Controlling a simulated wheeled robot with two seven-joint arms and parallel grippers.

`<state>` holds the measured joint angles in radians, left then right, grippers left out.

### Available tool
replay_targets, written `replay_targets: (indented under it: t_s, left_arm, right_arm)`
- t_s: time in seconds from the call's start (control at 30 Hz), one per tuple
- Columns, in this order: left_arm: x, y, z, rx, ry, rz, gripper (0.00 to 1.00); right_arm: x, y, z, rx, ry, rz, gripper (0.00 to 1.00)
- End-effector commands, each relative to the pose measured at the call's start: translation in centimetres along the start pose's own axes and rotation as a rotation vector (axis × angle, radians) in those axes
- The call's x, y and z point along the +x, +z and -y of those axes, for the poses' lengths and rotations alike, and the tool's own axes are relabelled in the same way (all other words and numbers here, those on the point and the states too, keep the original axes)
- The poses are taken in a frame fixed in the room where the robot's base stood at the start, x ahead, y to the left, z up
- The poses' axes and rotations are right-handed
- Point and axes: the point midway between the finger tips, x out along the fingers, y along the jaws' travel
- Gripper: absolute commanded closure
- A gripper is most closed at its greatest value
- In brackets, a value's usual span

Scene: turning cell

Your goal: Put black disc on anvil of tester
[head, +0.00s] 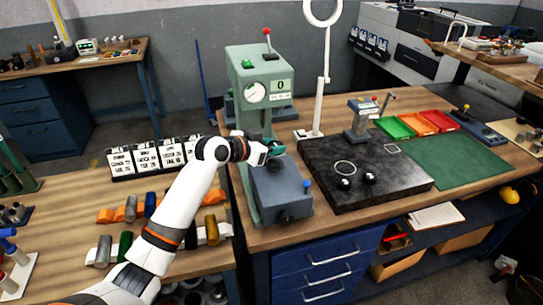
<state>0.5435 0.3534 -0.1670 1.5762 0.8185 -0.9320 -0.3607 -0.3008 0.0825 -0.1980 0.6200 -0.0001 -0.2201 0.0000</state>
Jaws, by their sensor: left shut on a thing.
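The tester (247,99) is a tall green machine with a round dial, a small display and a red-knobbed lever. Its blue-grey base (283,195) stands at the front edge of the workbench. My left gripper (275,153) is shut at the front of the tester, just above the base. A dark round piece, seemingly the black disc (277,165), shows at its fingertips. The anvil is hidden or too small to make out behind the gripper, so I cannot tell whether the disc touches it. My right gripper is out of view.
A black granite plate (405,192) with a ring and two black knobs lies right of the tester. A white ring-lamp stand (325,75) rises behind it. Green and orange trays (393,127) and a green mat (460,162) lie farther right. Coloured cylinders lie on the left bench.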

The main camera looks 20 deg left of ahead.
Motion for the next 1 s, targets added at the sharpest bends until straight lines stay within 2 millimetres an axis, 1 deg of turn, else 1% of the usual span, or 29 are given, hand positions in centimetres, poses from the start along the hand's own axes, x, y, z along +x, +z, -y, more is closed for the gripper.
replay_targets:
  t_s: [0.07,0.13,0.3,0.4,0.6,0.7,0.73,0.8,0.83,1.0]
  left_arm:
    - [0.2,-0.4,0.0,-0.002,0.000,0.003,0.90]
    - [0.5,-1.3,0.0,-0.003,0.000,0.001,0.90]
    - [1.4,-3.4,0.0,-0.003,0.000,0.002,0.90]
    - [1.6,-3.8,0.0,0.001,0.002,0.004,0.90]
    - [1.6,-3.8,0.0,0.001,0.002,0.004,0.90]
    - [1.7,-4.1,0.0,0.001,0.002,0.004,0.90]
    - [1.7,-4.1,0.0,0.001,0.001,0.002,0.56]
    - [1.7,-4.0,0.0,0.001,0.001,0.002,0.45]
    - [1.7,-4.0,0.0,0.001,0.001,0.002,0.40]
    - [1.7,-4.0,0.0,0.000,0.001,0.002,0.39]
  right_arm:
    - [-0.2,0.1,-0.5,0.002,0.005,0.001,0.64]
    - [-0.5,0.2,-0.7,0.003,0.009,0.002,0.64]
    - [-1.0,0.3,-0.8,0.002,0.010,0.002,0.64]
    - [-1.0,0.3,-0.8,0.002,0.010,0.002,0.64]
    - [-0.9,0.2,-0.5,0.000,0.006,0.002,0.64]
    - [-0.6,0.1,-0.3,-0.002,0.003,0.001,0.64]
    - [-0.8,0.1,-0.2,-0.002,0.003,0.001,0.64]
    - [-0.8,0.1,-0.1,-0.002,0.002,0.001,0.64]
    - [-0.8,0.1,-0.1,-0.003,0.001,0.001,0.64]
    - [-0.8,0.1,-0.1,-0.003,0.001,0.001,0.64]
